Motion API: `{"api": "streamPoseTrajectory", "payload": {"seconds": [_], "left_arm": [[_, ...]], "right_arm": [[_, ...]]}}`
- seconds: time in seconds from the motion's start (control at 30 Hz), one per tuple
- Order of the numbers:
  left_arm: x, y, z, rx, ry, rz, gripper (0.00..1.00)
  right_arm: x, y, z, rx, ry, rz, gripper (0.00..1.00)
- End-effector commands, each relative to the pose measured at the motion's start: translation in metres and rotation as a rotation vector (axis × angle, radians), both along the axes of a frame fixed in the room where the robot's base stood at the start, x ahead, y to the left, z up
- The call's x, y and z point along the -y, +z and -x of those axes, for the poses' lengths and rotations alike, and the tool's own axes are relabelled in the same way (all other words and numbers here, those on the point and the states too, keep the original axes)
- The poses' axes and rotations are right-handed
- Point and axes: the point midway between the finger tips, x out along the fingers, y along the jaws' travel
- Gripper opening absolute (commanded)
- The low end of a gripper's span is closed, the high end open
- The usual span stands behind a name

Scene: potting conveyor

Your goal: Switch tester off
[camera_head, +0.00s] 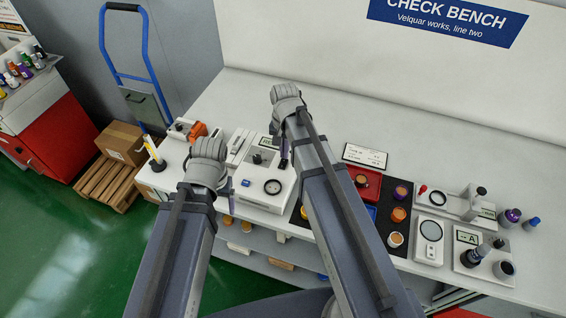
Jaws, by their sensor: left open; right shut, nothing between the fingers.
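A white boxy device (248,198), which looks like the tester, stands on the bench between my two arms.
Right of my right arm are a red tray (369,187), a dark mat (396,192) with orange-topped jars, and white instruments, one with an "A" display (468,237). An orange item (198,130) lies behind my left wrist. The rear bench is clear.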

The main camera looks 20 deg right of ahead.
Motion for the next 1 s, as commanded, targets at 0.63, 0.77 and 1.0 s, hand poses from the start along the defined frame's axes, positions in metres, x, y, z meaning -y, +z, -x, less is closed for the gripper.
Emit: {"api": "streamPoseTrajectory", "payload": {"seconds": [0.63, 0.77, 1.0], "left_arm": [[0.000, -0.006, 0.000, 0.000, 0.000, 0.000, 0.80], [0.000, -0.008, 0.000, 0.000, 0.000, 0.000, 0.80], [0.000, -0.011, 0.000, 0.000, 0.000, 0.000, 0.80]], "right_arm": [[0.000, -0.006, 0.000, 0.000, 0.000, 0.000, 0.00], [0.000, -0.008, 0.000, 0.000, 0.000, 0.000, 0.00], [0.000, -0.011, 0.000, 0.000, 0.000, 0.000, 0.00]]}}
